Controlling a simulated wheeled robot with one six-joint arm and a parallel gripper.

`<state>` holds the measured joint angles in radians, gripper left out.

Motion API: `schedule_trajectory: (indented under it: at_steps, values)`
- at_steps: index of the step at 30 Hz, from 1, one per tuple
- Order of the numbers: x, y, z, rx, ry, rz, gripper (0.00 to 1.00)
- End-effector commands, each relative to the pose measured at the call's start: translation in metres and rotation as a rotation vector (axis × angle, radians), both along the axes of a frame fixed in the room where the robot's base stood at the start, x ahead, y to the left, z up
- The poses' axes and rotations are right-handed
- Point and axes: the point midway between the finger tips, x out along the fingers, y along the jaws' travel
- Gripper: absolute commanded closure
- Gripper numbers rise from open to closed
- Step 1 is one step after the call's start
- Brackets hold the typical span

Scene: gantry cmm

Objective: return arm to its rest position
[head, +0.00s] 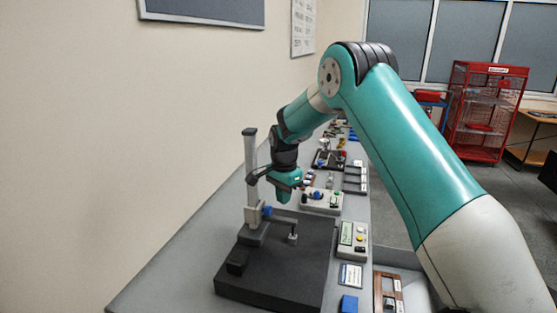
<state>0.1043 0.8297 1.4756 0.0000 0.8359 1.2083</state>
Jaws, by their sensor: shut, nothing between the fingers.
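My gripper (284,195) is at the end of my teal and white arm, which reaches in from the right and bends down over the bench. It is shut and empty, and its fingertips are small in this view. It appears beside the upright post of a dark measuring stand (250,165), above the bench. I cannot tell whether it touches the stand. The stand's dark base plate (270,280) lies on the near part of the bench.
The grey bench (160,290) runs away along the wall. A control box with buttons (322,200), a device with a display (352,240) and a blue block (349,303) lie right of the stand. A red cage (480,112) stands at the back right, with open floor before it.

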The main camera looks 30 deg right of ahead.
Motion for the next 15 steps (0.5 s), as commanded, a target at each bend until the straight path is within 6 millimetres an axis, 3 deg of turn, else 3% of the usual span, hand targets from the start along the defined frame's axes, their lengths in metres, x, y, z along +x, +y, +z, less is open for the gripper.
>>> schedule_trajectory:
  at_steps: [4, 15]
  values:
    - [0.0001, 0.0, 0.0116, 0.0, 0.0, 0.0, 1.0]
    - [0.0, 0.0, 0.0111, 0.0, 0.0, 0.0, 1.0]
